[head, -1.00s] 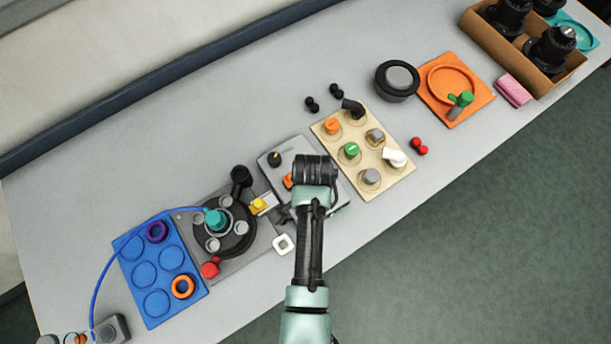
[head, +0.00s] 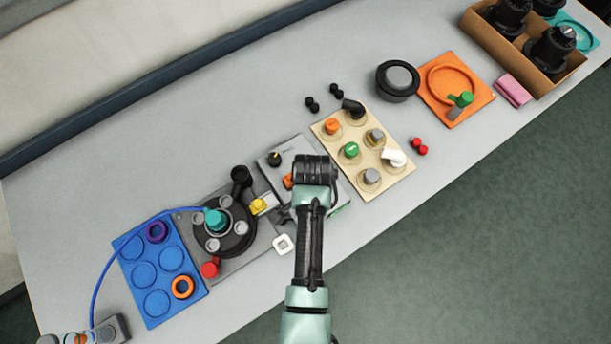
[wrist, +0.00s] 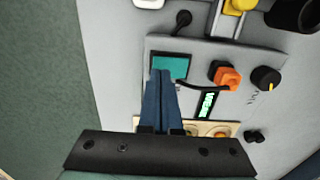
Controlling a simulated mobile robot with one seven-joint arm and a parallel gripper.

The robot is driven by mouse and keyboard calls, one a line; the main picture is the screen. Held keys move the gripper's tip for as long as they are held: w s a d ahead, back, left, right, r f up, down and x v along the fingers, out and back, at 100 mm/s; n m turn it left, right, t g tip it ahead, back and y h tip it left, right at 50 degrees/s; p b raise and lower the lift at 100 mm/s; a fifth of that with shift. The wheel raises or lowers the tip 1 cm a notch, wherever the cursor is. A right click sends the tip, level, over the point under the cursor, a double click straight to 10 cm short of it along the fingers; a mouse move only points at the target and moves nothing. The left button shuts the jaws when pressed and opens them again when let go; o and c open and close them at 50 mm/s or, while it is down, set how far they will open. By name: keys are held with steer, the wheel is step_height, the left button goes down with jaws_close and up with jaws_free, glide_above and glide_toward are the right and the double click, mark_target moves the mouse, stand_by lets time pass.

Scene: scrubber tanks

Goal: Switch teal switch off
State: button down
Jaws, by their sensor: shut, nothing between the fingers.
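The teal switch (wrist: 171,65) shows in the wrist view as a flat teal square set in a grey panel (wrist: 200,53). My gripper (wrist: 161,74) is shut and empty. Its two dark blue fingers lie side by side, with their tips over the lower edge of the teal square and covering part of it. I cannot tell whether the tips touch it. In the head view my wrist and arm hide the fingers and the teal switch; part of the grey panel (head: 290,150) shows beyond the wrist.
A beige board with knobs (head: 385,185) stands to the right, a round black fixture (head: 238,240) to the left.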

steer(key=shift+f+b, duration=0.7)
steer(key=shift+f, duration=0.3)
stand_by(0.5)
step_height(320, 180, up, 7)
steer(key=p, duration=0.7)
steer(key=shift+r, duration=0.1)
stand_by(0.6)
